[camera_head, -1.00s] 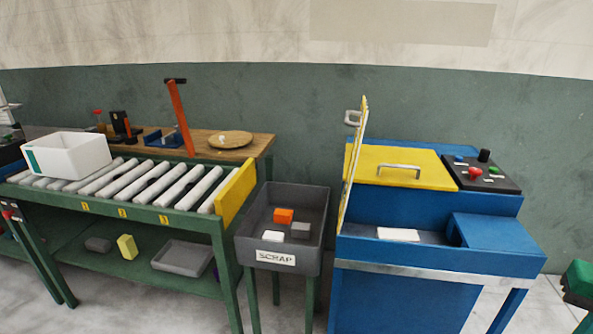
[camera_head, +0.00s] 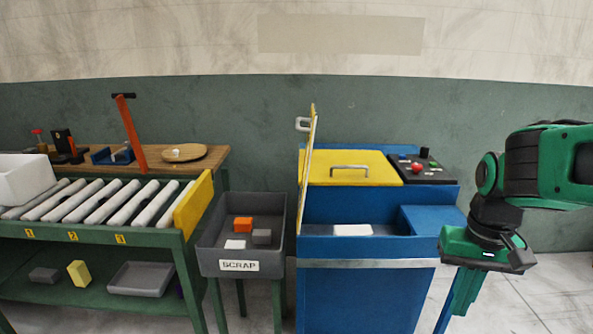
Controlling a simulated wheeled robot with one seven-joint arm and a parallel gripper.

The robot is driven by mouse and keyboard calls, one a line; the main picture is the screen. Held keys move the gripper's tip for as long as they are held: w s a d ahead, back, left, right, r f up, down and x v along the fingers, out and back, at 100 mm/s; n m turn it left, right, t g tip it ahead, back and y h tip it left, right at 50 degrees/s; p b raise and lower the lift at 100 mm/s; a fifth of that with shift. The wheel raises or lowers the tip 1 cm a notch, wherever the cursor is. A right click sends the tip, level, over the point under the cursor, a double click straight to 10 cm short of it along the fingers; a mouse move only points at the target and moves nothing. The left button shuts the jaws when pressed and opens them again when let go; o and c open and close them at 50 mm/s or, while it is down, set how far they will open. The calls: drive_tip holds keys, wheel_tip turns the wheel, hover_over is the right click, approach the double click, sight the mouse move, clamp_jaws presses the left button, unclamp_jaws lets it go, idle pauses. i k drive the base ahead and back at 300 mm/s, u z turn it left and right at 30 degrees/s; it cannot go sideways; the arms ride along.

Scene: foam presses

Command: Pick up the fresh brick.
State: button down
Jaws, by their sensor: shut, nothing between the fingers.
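A white brick (camera_head: 352,230) lies in the open bay of the blue press (camera_head: 365,280), and I take it to be the fresh brick. The raised yellow-edged guard (camera_head: 308,160) stands at the bay's left side. My gripper (camera_head: 463,303) hangs to the right of the press, its green fingers pointing down, together and empty. It is apart from the white brick, with the press's blue housing (camera_head: 432,220) between them in the picture.
Left of the press stands a grey scrap bin (camera_head: 210,255) with orange, white and grey bricks. Further left is a roller conveyor (camera_head: 110,207) with a white box (camera_head: 24,178). The press has a yellow lid (camera_head: 345,166) and a control panel (camera_head: 425,173).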

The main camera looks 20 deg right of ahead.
sight(361, 229)
drive_tip(key=i, duration=1)
drive_tip(key=z, duration=0.05)
